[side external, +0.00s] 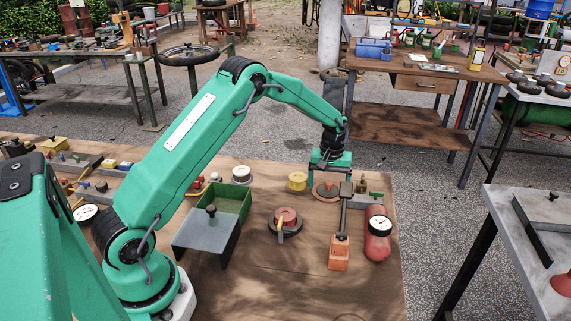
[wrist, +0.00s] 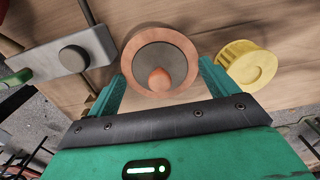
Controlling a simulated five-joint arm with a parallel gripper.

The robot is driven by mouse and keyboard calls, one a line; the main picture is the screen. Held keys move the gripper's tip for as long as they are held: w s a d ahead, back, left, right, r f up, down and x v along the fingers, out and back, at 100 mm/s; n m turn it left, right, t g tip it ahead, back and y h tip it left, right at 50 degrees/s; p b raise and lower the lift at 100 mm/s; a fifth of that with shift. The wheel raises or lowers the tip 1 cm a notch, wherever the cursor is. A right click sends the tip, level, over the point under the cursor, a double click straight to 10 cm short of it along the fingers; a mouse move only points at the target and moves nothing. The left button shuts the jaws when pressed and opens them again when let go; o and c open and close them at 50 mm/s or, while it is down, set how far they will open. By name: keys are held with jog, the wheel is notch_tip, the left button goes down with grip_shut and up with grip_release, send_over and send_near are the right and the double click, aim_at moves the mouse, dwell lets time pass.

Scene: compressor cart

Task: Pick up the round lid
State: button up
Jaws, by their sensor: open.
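The round lid (wrist: 160,52) has a copper-coloured rim, a grey centre and an orange-brown knob. It lies flat on the wooden table in the wrist view. In the side view the lid (side external: 327,193) shows partly below my gripper. My gripper (side external: 327,172) is low over it, pointing down. In the wrist view the two green fingers of my gripper (wrist: 161,82) are apart, one on each side of the lid's near part. I cannot tell whether either finger touches the rim. Nothing is held.
A yellow spool (wrist: 247,65) lies close to the right finger. A grey bar with a dark knob (wrist: 72,58) lies close on the left. A red tank with a gauge (side external: 377,238), a dark disc with a red top (side external: 285,224) and a green box (side external: 232,203) stand nearby.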

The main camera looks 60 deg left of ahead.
aim_at(329, 183)
jog(key=shift+c, duration=0.3)
jog(key=c, duration=1)
jog(key=shift+c, duration=0.2)
jog(key=shift+r, duration=0.25)
grip_shut()
notch_tip(329, 183, up, 4)
jog(key=shift+d, duration=0.15)
jog(key=s+d+r, duration=0.4)
jog(key=d+r, duration=0.2)
jog(key=d, duration=0.4)
jog(key=shift+d+r, duration=0.25)
jog(key=shift+d, duration=0.05)
